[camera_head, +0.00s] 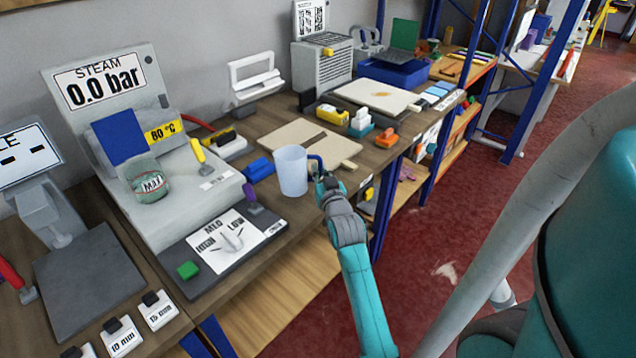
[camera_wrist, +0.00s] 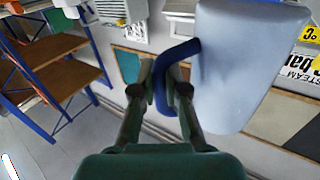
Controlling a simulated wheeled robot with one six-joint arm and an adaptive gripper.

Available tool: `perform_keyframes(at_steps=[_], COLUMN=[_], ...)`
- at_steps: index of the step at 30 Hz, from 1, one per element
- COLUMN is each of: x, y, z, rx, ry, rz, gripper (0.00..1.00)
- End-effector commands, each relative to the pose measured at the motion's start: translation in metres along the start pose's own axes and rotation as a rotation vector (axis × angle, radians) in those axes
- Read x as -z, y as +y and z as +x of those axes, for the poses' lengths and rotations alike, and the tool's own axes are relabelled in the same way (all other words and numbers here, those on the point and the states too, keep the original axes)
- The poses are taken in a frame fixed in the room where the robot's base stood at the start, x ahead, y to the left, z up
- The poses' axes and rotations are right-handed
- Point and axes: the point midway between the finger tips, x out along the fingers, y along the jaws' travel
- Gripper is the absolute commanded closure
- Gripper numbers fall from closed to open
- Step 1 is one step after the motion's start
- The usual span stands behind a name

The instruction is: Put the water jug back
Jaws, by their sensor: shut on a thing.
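The water jug (camera_head: 291,171) is a pale blue-white translucent cup with a dark blue handle (camera_head: 316,163) on its right. In the head view it is upright at the bench's front edge, in front of a beige board. My gripper (camera_head: 326,183) is at the jug's right side, shut on the handle. In the wrist view the jug (camera_wrist: 240,65) fills the upper right, and my gripper's fingers (camera_wrist: 163,95) close around the blue handle (camera_wrist: 170,60). I cannot tell whether the jug's base touches the bench. Its inside is hidden.
Left of the jug stand a steam unit (camera_head: 110,100) reading 0.0 bar and a dial panel (camera_head: 228,240). A blue block (camera_head: 258,169) is close to the jug. The beige board (camera_head: 305,142) lies behind it. Tools and an orange item (camera_head: 386,137) crowd the bench to the right.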

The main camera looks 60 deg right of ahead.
Motion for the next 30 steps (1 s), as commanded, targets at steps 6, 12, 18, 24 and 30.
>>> perform_keyframes(at_steps=[6,12,18,24,30], x=[-0.016,-0.038,-0.038,-0.042,-0.041], y=[0.001,0.002,0.002,0.002,0.002], z=[0.000,0.000,0.000,0.000,0.000], rx=[0.000,0.000,0.000,0.000,0.000], ry=[0.000,0.001,0.003,0.001,0.001], rz=[0.000,0.000,0.001,0.000,0.000], gripper=[1.00,1.00,1.00,0.85,0.62])
